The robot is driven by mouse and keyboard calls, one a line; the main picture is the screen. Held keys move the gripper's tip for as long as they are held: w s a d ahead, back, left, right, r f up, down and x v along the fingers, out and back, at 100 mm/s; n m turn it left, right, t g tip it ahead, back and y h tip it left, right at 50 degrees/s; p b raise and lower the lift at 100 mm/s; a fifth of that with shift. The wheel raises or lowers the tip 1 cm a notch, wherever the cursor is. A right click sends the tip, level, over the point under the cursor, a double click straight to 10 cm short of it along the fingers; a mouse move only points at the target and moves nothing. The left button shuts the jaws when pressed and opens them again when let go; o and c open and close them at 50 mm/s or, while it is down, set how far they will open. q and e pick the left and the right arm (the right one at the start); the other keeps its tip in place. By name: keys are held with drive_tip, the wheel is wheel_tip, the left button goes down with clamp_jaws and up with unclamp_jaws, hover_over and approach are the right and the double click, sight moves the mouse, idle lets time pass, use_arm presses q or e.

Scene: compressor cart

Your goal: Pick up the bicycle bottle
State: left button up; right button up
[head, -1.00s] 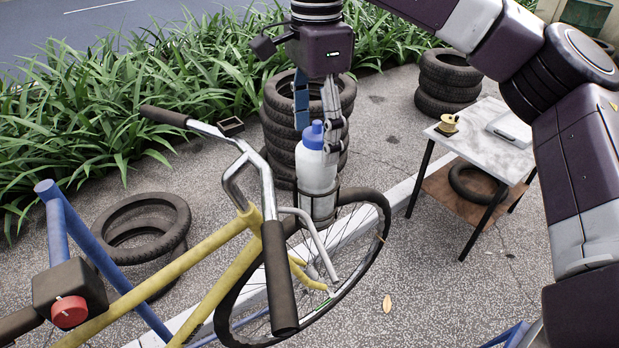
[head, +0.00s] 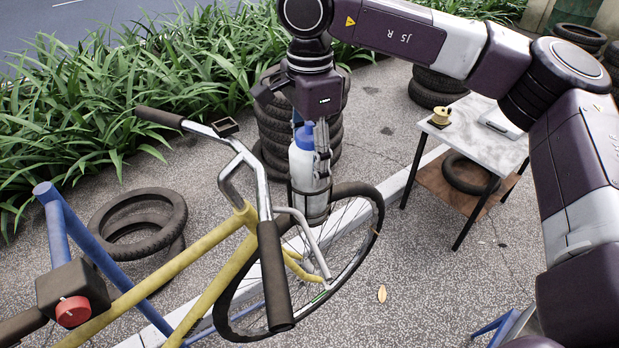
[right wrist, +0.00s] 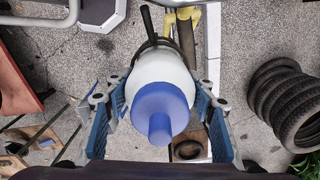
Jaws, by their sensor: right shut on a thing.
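The bicycle bottle (head: 302,166) is white with a blue cap. It stands upright, its lower part in a dark cage (head: 311,207) at the front of the yellow bicycle (head: 207,243). My right gripper (head: 311,158) reaches down from above and is shut on the bottle's upper part, one finger on each side. In the right wrist view, the bottle (right wrist: 160,92) sits between the blue finger pads, cap toward the camera. The far finger is mostly hidden behind the bottle in the head view. My left gripper is not in view.
The handlebar (head: 270,270) is close to the left of the bottle. A blue stand (head: 58,230) holds the bicycle's frame. Stacked tyres (head: 272,125) are behind the gripper. A small table (head: 470,130) with a yellow spool stands right. Open paving lies between bicycle and table.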

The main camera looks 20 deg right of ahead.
drive_tip(key=c, duration=0.7)
drive_tip(key=shift+r, duration=0.1)
